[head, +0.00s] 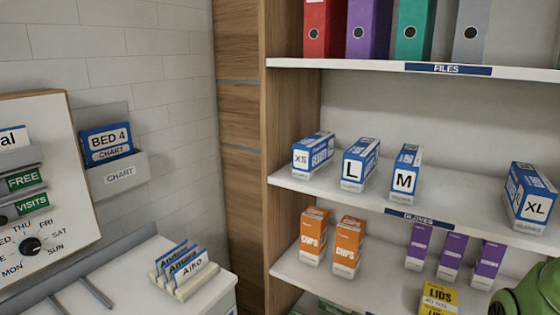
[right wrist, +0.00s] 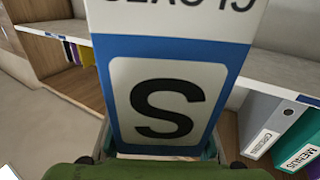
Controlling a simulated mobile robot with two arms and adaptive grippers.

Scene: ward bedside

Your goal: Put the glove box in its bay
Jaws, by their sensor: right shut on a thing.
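The glove box marked S (right wrist: 165,100), white and blue, fills the middle of the right wrist view. My right gripper (right wrist: 160,148) is shut on it, with the fingers at its two sides. In the head view only a green part of my right arm shows at the lower right; the S box is not seen there. The gloves shelf (head: 385,206) bears boxes XS (head: 313,155), L (head: 360,164), M (head: 405,172) and XL (head: 530,198). A wide bare gap lies between M and XL. My left gripper is not in view.
Files (head: 415,28) stand on the shelf above. Orange cups boxes (head: 348,247), purple boxes (head: 451,256) and a yellow lids box (head: 438,299) are below. A wooden side panel (head: 290,130) bounds the shelves at left. A white cabinet with name cards (head: 180,268) stands left.

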